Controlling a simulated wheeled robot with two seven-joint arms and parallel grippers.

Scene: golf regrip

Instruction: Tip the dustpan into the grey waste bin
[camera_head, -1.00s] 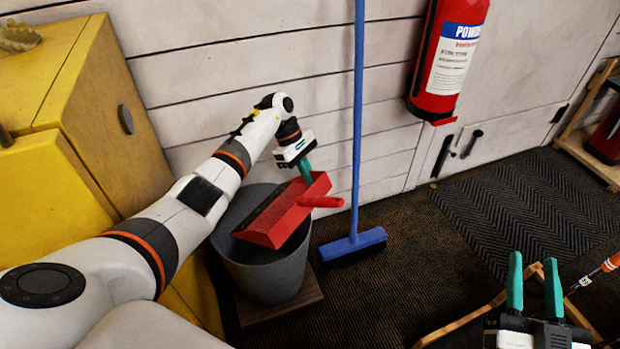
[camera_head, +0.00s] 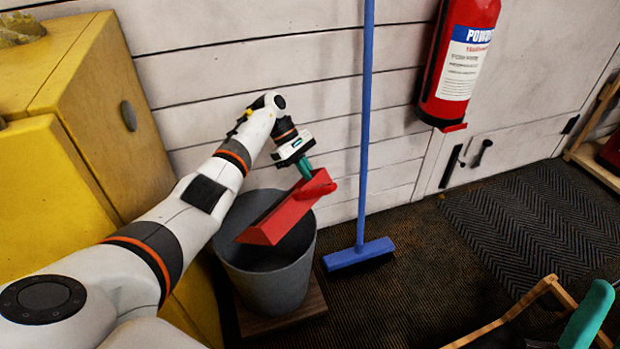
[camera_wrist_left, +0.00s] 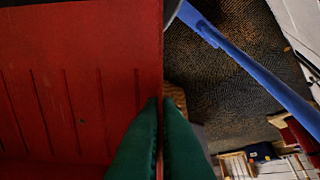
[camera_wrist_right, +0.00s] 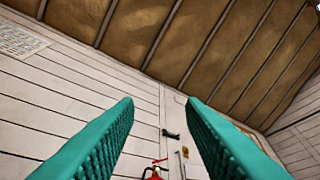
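The red dustpan (camera_head: 282,212) is tilted steeply over the mouth of the grey waste bin (camera_head: 268,284), its lower end above the opening. My left gripper (camera_head: 304,170) is shut on the dustpan's side wall; in the left wrist view its green fingertips (camera_wrist_left: 158,135) pinch the thin red edge, and the ribbed pan face (camera_wrist_left: 80,85) fills the left half. No debris shows on the visible pan face. The bin's inside is dark and mostly hidden. My right gripper is only partly in the head view; in the right wrist view its fingers (camera_wrist_right: 160,125) are wide apart and empty.
A blue broom (camera_head: 358,254) stands against the wall just right of the bin. Yellow cabinets (camera_head: 95,110) stand at the left, beside my left arm. A fire extinguisher (camera_head: 458,60) hangs on the wall. A wooden frame (camera_head: 520,305) is at lower right; a dark mat (camera_head: 545,220) lies behind it.

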